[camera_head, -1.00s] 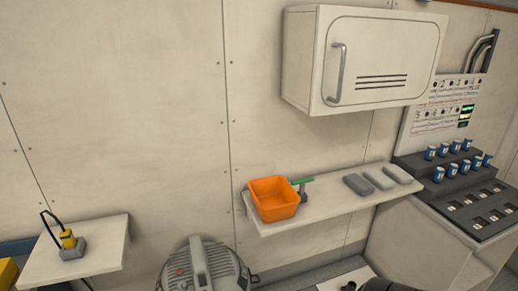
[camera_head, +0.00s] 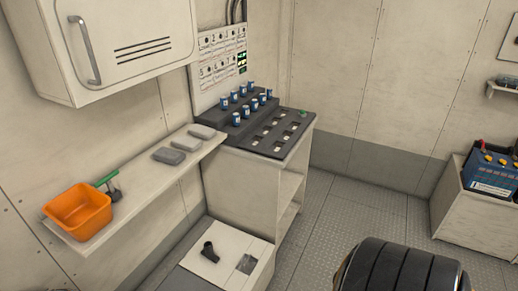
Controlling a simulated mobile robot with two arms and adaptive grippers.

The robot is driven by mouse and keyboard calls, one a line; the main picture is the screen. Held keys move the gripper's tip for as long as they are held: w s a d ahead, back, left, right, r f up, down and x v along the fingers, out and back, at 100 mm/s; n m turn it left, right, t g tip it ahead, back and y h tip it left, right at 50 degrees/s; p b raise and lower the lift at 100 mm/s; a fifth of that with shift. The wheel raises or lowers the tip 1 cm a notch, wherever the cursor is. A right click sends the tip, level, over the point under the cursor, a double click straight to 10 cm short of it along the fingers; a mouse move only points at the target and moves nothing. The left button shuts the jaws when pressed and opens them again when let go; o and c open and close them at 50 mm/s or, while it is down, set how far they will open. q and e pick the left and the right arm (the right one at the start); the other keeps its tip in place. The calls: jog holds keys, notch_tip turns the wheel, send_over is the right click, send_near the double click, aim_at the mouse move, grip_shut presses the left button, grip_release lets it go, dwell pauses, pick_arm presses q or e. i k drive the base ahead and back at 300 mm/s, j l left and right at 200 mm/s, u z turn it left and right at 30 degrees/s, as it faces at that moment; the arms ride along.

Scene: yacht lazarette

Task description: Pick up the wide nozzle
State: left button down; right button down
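A small dark nozzle (camera_head: 209,252) lies on a white panel (camera_head: 230,238) on the low surface at the bottom centre. It has a short tube and looks like the wide nozzle, but it is too small to be sure. A dark square patch (camera_head: 246,264) is to its right on the same panel. Neither of my grippers is in view, so whether they are open or shut does not show.
An orange bin (camera_head: 78,212), a green-topped tool (camera_head: 108,183) and grey blocks (camera_head: 167,156) sit on the wall shelf (camera_head: 140,205). A bench (camera_head: 250,180) holds several blue-and-white cylinders. A blue battery (camera_head: 490,172) stands right. A dark ribbed shape (camera_head: 400,268) fills the bottom right. The middle floor is clear.

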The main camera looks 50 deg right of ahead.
aim_at(208, 251)
jog(key=z, duration=1.1)
jog(key=i+l+u, duration=0.2)
jog(key=l, duration=0.15)
jog(key=i+l+u, duration=0.2)
jog(key=l, duration=0.15)
jog(key=k, duration=0.05)
